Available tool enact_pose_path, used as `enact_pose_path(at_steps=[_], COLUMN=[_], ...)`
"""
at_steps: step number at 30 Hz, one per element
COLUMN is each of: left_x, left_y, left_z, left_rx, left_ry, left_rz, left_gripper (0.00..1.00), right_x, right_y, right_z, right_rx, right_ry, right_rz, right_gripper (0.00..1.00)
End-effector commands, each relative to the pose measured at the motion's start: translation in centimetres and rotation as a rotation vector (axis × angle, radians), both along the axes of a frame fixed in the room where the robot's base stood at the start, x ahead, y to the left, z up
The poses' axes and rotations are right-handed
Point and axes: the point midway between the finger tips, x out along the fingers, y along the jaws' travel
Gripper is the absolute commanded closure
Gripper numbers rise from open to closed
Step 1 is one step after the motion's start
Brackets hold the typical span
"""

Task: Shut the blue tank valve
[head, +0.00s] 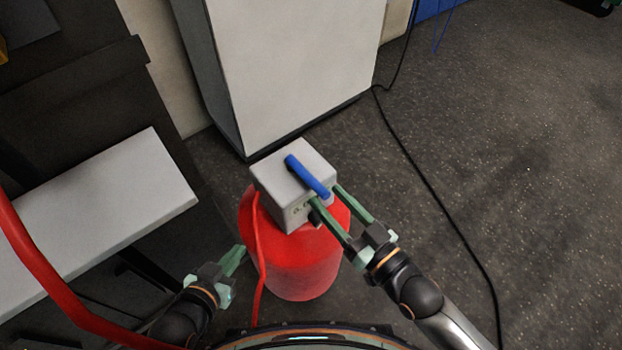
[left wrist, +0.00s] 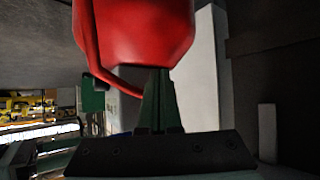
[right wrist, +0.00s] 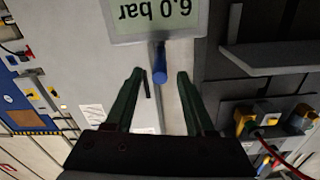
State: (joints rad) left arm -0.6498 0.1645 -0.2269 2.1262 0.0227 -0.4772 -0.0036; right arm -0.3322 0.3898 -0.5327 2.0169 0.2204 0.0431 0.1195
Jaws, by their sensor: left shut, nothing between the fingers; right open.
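The red tank (head: 300,262) stands on the floor, with a pale grey valve box (head: 275,180) on top. The blue valve handle (head: 305,174) lies across the box top, slanting from the back left to the front right. My right gripper (head: 326,197) is open at the handle's near end. In the right wrist view the handle's blue end (right wrist: 159,66) shows between the two spread fingers, with a gap on each side. A display (right wrist: 155,14) there reads 6.0 bar, upside down. My left gripper (head: 241,250) is shut and empty, left of the tank, which also shows in the left wrist view (left wrist: 135,35).
A red hose (head: 258,250) runs down the tank's left side. A tall white cabinet (head: 290,65) stands behind the tank. A pale bench top (head: 100,220) is at the left. A black cable (head: 430,180) crosses the otherwise open floor at the right.

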Motion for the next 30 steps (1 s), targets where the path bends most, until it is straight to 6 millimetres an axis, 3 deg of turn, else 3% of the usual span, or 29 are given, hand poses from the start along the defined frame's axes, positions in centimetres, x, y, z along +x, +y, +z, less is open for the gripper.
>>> enact_pose_path(at_steps=[3,9,15,23,30], left_x=[1.2,2.6,3.1,3.1,3.1], left_y=[0.0,0.1,0.1,0.1,0.1], left_z=[1.5,4.1,5.2,5.3,5.3], left_rx=[0.0,-0.002,-0.001,-0.002,-0.001], left_ry=[-0.084,-0.196,-0.245,-0.247,-0.247], left_rz=[-0.003,-0.008,-0.011,-0.011,-0.01], left_gripper=[1.0,1.0,1.0,1.0,1.0], right_x=[2.1,4.4,5.2,5.3,5.3], right_y=[1.5,3.1,3.8,3.8,3.8], right_z=[-0.1,-0.1,-0.1,-0.1,-0.1], right_rx=[0.001,0.0,-0.001,-0.002,-0.001], right_ry=[-0.003,-0.001,0.002,0.003,0.002], right_rz=[-0.001,-0.001,-0.001,0.0,-0.001], right_gripper=[0.45,0.45,0.45,0.45,0.72])
